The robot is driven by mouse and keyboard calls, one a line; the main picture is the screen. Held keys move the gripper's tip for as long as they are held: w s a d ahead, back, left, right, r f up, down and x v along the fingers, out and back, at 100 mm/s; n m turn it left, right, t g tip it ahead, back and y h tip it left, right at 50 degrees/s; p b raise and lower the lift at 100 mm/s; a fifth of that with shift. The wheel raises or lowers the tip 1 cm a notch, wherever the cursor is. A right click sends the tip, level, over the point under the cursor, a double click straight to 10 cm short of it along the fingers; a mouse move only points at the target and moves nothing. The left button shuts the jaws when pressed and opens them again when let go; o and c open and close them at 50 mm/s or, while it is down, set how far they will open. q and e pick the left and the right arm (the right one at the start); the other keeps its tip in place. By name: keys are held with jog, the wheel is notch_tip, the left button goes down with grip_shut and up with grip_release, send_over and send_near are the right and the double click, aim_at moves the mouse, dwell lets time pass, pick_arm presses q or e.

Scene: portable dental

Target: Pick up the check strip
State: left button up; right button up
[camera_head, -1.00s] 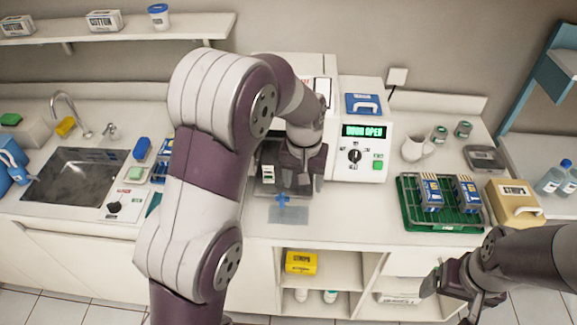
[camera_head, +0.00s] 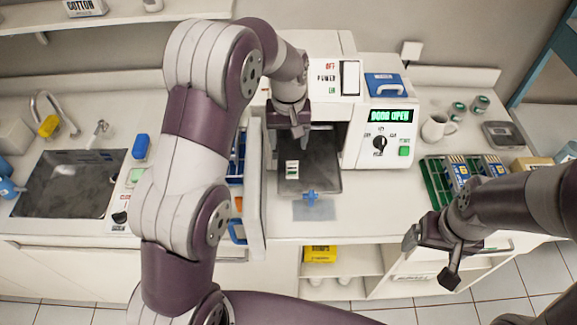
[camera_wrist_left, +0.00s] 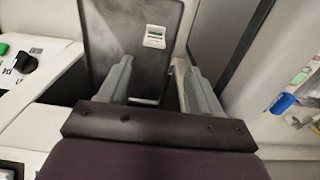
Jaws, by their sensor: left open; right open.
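The check strip (camera_head: 292,169), small and white with dark and green marks, lies on the dark tray (camera_head: 322,150) in front of the open steriliser (camera_head: 350,105). In the left wrist view the strip (camera_wrist_left: 155,37) lies just beyond the fingertips and between their lines, touched by neither. My left gripper (camera_head: 292,128) is open and empty, over the back part of the tray in the head view; it also shows in the left wrist view (camera_wrist_left: 151,64). My right gripper (camera_head: 432,258) is open and empty in front of the counter at the right.
The steriliser's open door (camera_head: 254,190) stands left of the tray, close to my left arm. The control panel (camera_head: 385,130) reads "DOOR OPEN" at the right. A green rack (camera_head: 437,188) is partly behind my right arm.

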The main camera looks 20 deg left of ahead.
aim_at(293, 161)
pick_arm(q)
jog(key=f+p, duration=0.1)
jog(key=f, duration=0.1)
jog(key=f+p, duration=0.1)
jog(key=f, duration=0.2)
jog(key=d+f+p, duration=0.1)
jog(key=f, duration=0.1)
jog(key=shift+s+f, duration=0.15)
jog(key=shift+s, duration=0.2)
jog(key=shift+d+f, duration=0.15)
jog(key=shift+f, duration=0.05)
jog(key=c, duration=1)
jog(key=shift+c, duration=0.5)
pick_arm(e)
notch_tip(293, 161, up, 3)
jog(key=shift+r, duration=0.2)
jog(key=shift+d, duration=0.1)
